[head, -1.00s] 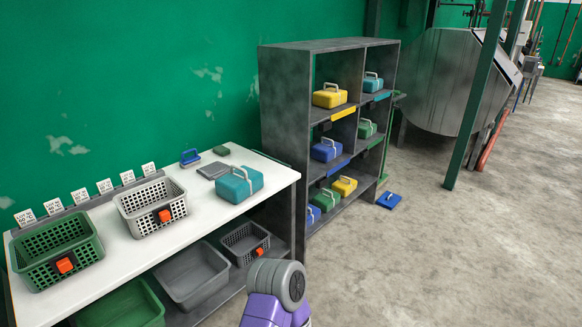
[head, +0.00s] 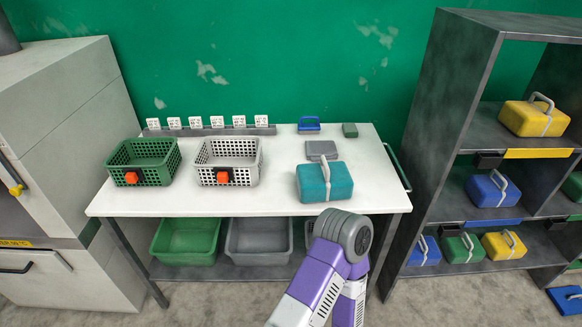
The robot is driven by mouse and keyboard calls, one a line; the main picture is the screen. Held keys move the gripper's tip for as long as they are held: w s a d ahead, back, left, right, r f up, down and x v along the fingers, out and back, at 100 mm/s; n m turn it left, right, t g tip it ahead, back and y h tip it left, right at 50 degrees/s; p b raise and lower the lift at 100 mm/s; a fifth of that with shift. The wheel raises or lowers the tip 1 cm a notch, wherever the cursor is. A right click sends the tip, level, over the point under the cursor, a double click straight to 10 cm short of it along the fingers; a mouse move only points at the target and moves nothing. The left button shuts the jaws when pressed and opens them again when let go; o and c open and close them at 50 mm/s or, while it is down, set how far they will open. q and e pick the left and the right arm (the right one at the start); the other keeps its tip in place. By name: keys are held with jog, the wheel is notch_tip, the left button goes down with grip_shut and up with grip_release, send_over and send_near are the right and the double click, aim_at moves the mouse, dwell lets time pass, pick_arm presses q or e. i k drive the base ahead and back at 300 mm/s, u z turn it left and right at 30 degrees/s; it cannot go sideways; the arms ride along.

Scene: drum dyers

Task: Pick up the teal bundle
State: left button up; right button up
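A teal bundle (head: 339,182) with a light handle or strap lies on the white table (head: 200,203), near its right front part. One of my arms, purple and grey, reaches up from the bottom of the head view. Its grey rounded part ends just in front of the table's edge, below the bundle in the picture. No gripper fingers show, so neither gripper is in view. The teal bundle rests on the tabletop with nothing holding it.
A green basket (head: 112,158) and a white basket (head: 256,178) stand left on the table. A grey scale-like plate (head: 322,149) and a blue-handled item (head: 309,126) lie behind the bundle. A shelf (head: 462,92) with bundles stands right; a grey machine (head: 62,110) stands left.

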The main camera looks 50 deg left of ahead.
aim_at(322, 181)
jog(key=u, duration=1.05)
jog(key=i, duration=0.95)
jog(key=u, duration=0.75)
